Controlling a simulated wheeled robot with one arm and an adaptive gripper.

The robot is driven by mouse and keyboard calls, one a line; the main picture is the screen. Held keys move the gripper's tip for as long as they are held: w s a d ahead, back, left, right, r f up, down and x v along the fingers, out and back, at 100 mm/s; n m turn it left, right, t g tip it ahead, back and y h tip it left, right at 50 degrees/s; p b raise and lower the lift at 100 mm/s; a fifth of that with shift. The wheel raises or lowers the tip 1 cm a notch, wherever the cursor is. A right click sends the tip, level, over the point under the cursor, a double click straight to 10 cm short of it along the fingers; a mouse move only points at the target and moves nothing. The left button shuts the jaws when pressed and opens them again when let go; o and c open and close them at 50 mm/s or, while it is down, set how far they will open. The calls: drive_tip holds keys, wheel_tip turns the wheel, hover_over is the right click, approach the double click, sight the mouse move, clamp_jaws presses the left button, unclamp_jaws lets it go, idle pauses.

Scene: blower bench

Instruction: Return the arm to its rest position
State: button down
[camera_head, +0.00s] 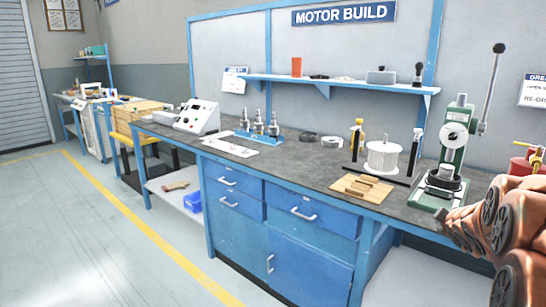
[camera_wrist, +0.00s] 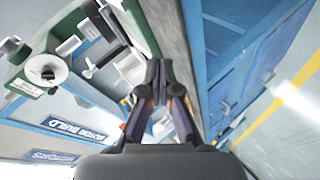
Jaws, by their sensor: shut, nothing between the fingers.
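My gripper (camera_wrist: 159,64) shows in the wrist view with its two dark fingers together and nothing between them. It points along the front of the workbench (camera_wrist: 177,45), whose grey edge runs just beyond the fingertips. The green arbor press (camera_wrist: 28,68) is to the left of the fingers in that tilted view, apart from them. In the head view my brown arm fills the lower right, in front of the bench's right end. The gripper cannot be made out clearly there.
In the head view the green press (camera_head: 455,140) stands near my arm. Blue drawers (camera_head: 300,215) front the bench. The floor at left is clear.

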drive_tip(key=s+a+f+m+g+y, duration=0.2)
drive_tip(key=s+a+f+g, duration=0.15)
drive_tip(key=s+a, duration=0.9)
drive_tip(key=s+a+f+m+g+y, duration=0.25)
drive_tip(key=s+a+g, duration=0.25)
drive_tip(key=s+a, duration=0.7)
drive_tip(key=s+a+f+m+g+y, duration=0.1)
drive_tip(key=s+a+f+m+g, duration=0.3)
drive_tip(key=s+a, duration=0.75)
drive_tip(key=s+r+p, duration=0.1)
drive_tip(key=r+p, duration=0.9)
drive_tip(key=r, duration=0.1)
drive_tip(key=s+d+r+n+p, duration=0.1)
drive_tip(key=s+r+p, duration=0.1)
drive_tip(key=r+p, duration=0.9)
drive_tip(key=shift+s+r, duration=0.3)
drive_tip(key=shift+r, duration=0.2)
drive_tip(key=shift+d+f, duration=0.1)
drive_tip(key=shift+d, duration=0.05)
